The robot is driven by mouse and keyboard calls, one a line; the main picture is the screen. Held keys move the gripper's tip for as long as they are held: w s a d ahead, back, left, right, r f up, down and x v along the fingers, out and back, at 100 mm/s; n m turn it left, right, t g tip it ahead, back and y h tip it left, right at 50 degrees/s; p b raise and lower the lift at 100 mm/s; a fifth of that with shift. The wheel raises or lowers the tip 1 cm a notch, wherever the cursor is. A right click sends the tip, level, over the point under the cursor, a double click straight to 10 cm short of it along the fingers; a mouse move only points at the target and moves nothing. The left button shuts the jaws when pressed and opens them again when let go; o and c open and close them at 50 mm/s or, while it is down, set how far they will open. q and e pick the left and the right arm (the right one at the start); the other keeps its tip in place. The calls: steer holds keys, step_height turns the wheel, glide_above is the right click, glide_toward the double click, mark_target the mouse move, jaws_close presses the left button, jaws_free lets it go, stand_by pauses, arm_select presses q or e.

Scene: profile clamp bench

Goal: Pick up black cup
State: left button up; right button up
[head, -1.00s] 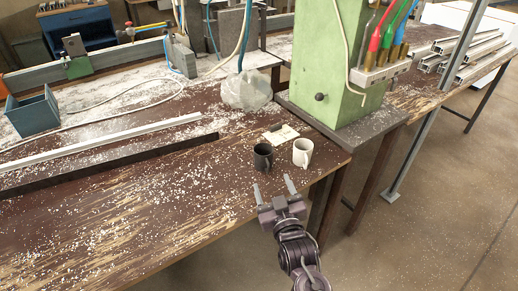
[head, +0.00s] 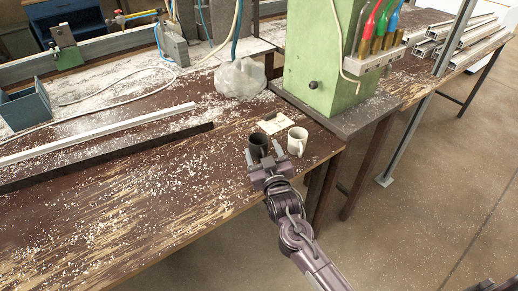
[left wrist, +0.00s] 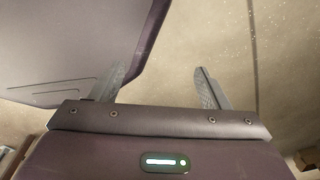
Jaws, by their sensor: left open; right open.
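The black cup (head: 258,142) stands upright on the brown bench near its front right edge. My right gripper (head: 263,155) is open at the near side of the black cup, its fingertips reaching up to it and hiding its lower part. I cannot tell whether the fingers touch the cup. A white cup (head: 298,140) stands just right of the black cup, close to the right fingertip. My left gripper (left wrist: 162,85) is open and empty in the left wrist view, with only the floor beyond its fingers.
A small pale card (head: 272,122) lies behind the cups. A clear plastic bag (head: 240,78) and the green machine column (head: 325,60) stand farther back. A white strip (head: 100,132) lies along the bench at left. The bench front (head: 150,215) is clear apart from shavings.

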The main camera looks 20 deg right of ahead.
jaws_close()
stand_by(0.5)
